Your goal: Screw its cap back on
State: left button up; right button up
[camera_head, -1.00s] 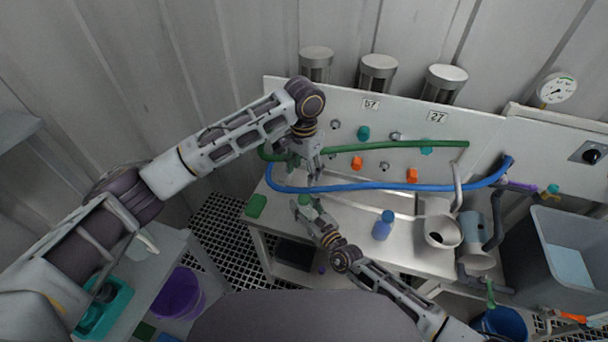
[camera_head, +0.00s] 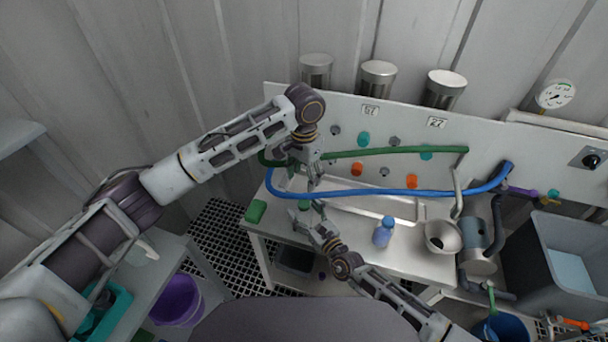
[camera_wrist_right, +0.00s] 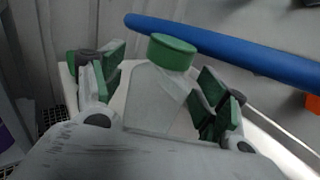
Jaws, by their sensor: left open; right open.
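A pale bottle (camera_wrist_right: 155,95) with a green cap (camera_wrist_right: 173,52) on top stands between the fingers of my right gripper (camera_wrist_right: 160,95) in the right wrist view. I cannot tell how tightly the cap sits. The right gripper's fingers are open, one on each side of the bottle. In the head view the green cap (camera_head: 304,204) shows just below my left gripper (camera_head: 312,180), and the bottle is mostly hidden. The left gripper is open and hangs above the cap, apart from it as far as I can see. My right gripper (camera_head: 316,216) is low at the bench.
A blue hose (camera_head: 380,191) and a green hose (camera_head: 400,150) cross behind the bottle. A blue-capped bottle (camera_head: 383,233) and a metal funnel (camera_head: 443,237) stand to the right. A green block (camera_head: 256,211) lies at the bench's left edge.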

jog(key=v, duration=1.1)
jog(key=shift+s+d, duration=0.2)
jog(key=shift+s, duration=0.1)
jog(key=shift+f, duration=0.1)
dwell(0.5)
